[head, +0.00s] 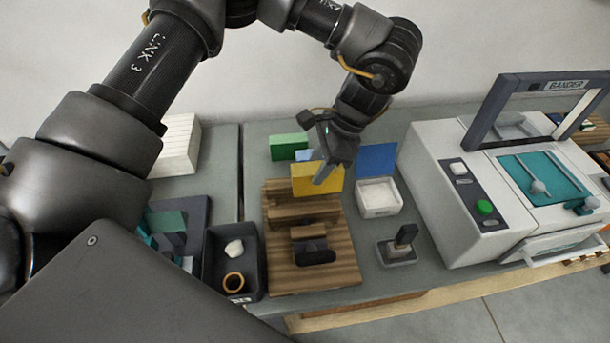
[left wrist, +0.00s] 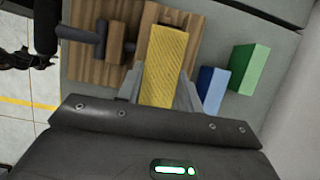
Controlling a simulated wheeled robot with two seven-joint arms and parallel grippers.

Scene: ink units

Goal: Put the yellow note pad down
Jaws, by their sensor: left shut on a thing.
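The yellow note pad (head: 312,181) is a flat block at the back end of the wooden board (head: 285,275) in the head view. My left gripper (head: 329,168) reaches down over its right part and is shut on it. In the left wrist view the yellow note pad (left wrist: 165,60) lies between the two fingers of my left gripper (left wrist: 166,88). It overlaps the wooden board in both views; whether it touches the board I cannot tell. My right gripper is not in view.
The board carries wooden blocks and a dark stamp (head: 314,253). A green block (head: 289,147) and a blue block (left wrist: 211,88) are close behind. An open blue-lidded box (head: 380,197), a small stamp stand (head: 398,246), a dark tray (head: 218,250) and a white banding machine (head: 428,165) stand around.

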